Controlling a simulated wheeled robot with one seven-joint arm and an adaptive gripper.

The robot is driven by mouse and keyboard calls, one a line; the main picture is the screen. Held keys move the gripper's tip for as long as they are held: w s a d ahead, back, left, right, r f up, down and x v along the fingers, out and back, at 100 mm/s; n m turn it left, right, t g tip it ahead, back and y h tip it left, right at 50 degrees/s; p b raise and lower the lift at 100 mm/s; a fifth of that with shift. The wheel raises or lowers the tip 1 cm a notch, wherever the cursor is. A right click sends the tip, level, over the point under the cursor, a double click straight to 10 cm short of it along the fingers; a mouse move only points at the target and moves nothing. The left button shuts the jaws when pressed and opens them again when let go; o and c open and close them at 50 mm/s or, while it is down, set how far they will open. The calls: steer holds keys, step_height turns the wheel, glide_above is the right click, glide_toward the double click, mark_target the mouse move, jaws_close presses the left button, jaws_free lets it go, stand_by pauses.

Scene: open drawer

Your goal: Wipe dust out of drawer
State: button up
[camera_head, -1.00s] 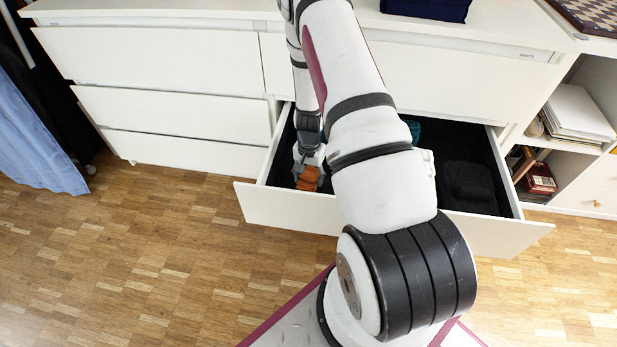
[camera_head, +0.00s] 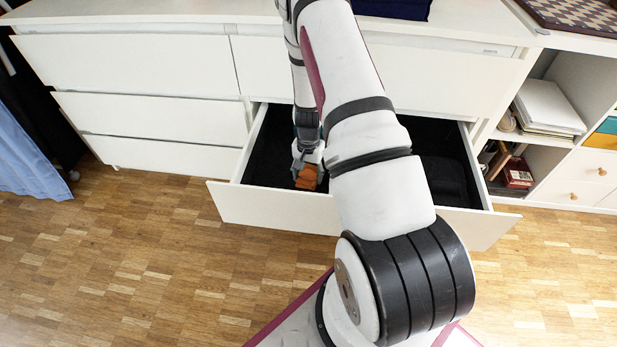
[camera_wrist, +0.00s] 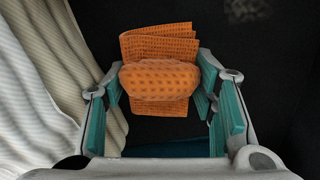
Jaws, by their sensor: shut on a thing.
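The open drawer (camera_head: 270,210) is white with a dark inside. My gripper (camera_head: 306,172) is inside its left half, pointing down. It is shut on an orange folded cloth (camera_head: 307,179). In the wrist view the cloth (camera_wrist: 160,80) is pinched between the teal-padded fingers of my gripper (camera_wrist: 160,84), with folds sticking out on both sides. A faint grey speckled patch (camera_wrist: 248,10), perhaps dust, shows on the dark surface at top right. I cannot tell whether the cloth touches the drawer bottom. My arm hides the middle of the drawer.
A dark folded item (camera_head: 443,182) lies in the drawer's right part. A white dresser (camera_head: 150,115) stands behind, with a shelf (camera_head: 590,165) at right. Pale folded fabric (camera_wrist: 50,90) fills the wrist view's left side. Wood floor (camera_head: 120,250) left of the drawer is clear.

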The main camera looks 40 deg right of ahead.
mark_target(309, 170)
step_height(309, 170, up, 4)
steer(key=shift+d+r+p, duration=0.1)
steer(key=shift+p, duration=1.05)
steer(key=shift+r+p, duration=0.6)
steer(key=shift+r, duration=0.4)
